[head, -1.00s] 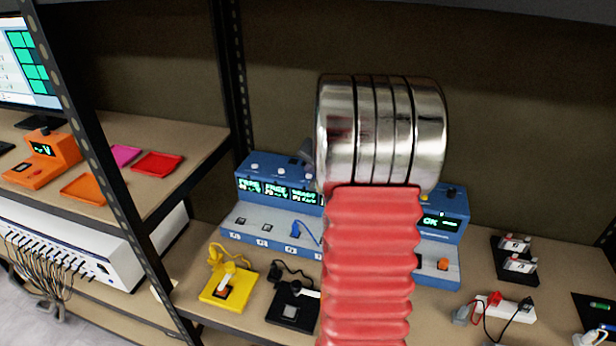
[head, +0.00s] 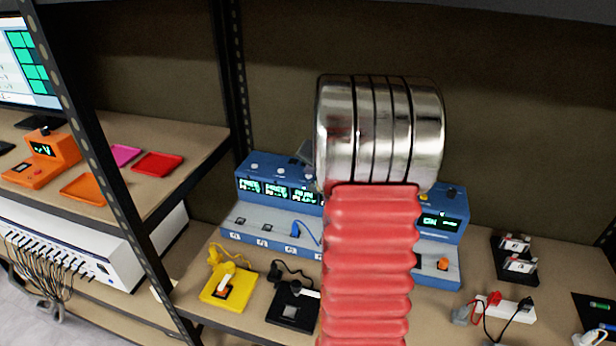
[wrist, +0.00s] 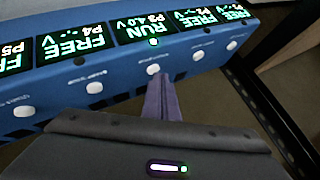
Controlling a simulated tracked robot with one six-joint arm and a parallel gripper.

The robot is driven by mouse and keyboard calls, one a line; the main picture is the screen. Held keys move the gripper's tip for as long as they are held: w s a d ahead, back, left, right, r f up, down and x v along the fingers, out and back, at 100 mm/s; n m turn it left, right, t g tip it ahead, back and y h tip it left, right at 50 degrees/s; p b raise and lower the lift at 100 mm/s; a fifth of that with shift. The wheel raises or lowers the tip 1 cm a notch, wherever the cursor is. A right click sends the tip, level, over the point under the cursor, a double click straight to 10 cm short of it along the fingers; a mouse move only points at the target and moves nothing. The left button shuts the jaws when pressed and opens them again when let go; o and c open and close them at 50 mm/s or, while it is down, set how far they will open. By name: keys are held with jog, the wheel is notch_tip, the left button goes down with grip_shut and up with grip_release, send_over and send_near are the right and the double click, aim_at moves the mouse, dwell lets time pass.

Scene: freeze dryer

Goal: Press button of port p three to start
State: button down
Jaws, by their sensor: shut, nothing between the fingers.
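The blue multi-port device (head: 262,208) stands on the shelf behind my arm. In the wrist view, the port P3 display (wrist: 145,30) reads RUN with 4.0 V, and a small green light (wrist: 153,42) glows beside it. The white P3 button (wrist: 153,70) is in line with that display. My gripper (wrist: 160,80) is shut and empty, its fingertips right at the P3 button; I cannot tell whether they touch it. The neighbouring P4 display (wrist: 78,45) reads FREE. In the head view my arm hides the device's middle and most of the gripper.
A yellow holder (head: 228,288) and a black holder (head: 293,305) with cables lie in front of the device. A white power strip (head: 508,310) lies at right. A dark shelf post (head: 150,190) stands at left.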

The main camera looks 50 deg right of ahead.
jog(key=shift+r, duration=0.5)
jog(key=shift+r, duration=0.15)
jog(key=shift+r, duration=2.85)
